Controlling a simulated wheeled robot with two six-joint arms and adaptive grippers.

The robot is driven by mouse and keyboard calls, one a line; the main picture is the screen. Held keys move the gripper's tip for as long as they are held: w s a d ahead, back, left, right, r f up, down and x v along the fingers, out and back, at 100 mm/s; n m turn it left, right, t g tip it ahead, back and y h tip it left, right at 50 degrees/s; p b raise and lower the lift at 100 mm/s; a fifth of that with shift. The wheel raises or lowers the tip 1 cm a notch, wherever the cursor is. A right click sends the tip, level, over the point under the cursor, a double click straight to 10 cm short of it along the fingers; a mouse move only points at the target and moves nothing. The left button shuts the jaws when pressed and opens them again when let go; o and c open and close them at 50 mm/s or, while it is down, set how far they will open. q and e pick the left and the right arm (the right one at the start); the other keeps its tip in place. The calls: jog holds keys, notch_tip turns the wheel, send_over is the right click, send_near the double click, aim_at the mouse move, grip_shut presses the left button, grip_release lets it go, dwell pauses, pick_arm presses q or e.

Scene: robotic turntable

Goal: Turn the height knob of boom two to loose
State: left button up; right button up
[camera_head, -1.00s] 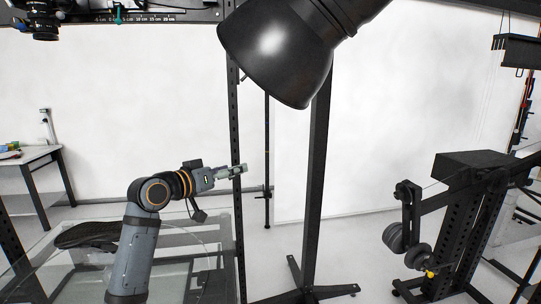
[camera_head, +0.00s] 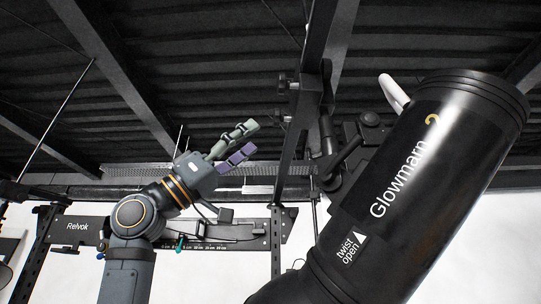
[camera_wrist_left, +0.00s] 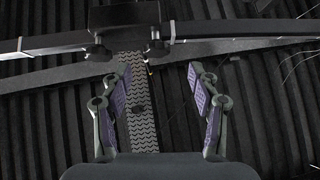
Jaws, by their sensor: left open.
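My left gripper (camera_head: 250,137) is raised towards the ceiling, open and empty, left of a dark upright post. Small dark knobs (camera_head: 284,83) stick out from this post; I cannot tell which is the height knob of boom two. The large black lamp (camera_head: 430,180) at the right reads "Glowmarn 2" and "twist open", and hides part of its mount. In the left wrist view, the spread fingers of my gripper (camera_wrist_left: 157,76) frame a perforated strip, with a black beam (camera_wrist_left: 125,20) and small knob-like parts (camera_wrist_left: 98,53) beyond. My right gripper is out of view.
A dark clamp joint (camera_head: 350,150) sits between post and lamp. A black rail marked "Relvok" (camera_head: 80,228), with a centimetre scale, runs below and behind my left arm. Dark ceiling beams (camera_head: 110,60) cross overhead. Open air surrounds the left gripper.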

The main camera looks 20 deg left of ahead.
aim_at(279, 118)
pick_arm(q)
jog(key=p+x, duration=0.3)
jog(key=x, duration=0.4)
jog(key=shift+s, duration=0.15)
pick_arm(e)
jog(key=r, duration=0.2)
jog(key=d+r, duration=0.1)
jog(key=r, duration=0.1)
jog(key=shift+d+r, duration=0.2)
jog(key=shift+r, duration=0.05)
pick_arm(q)
jog(key=shift+s+d, duration=0.1)
jog(key=shift+d, duration=0.05)
jog(key=c, duration=1.2)
jog(key=shift+o, duration=0.2)
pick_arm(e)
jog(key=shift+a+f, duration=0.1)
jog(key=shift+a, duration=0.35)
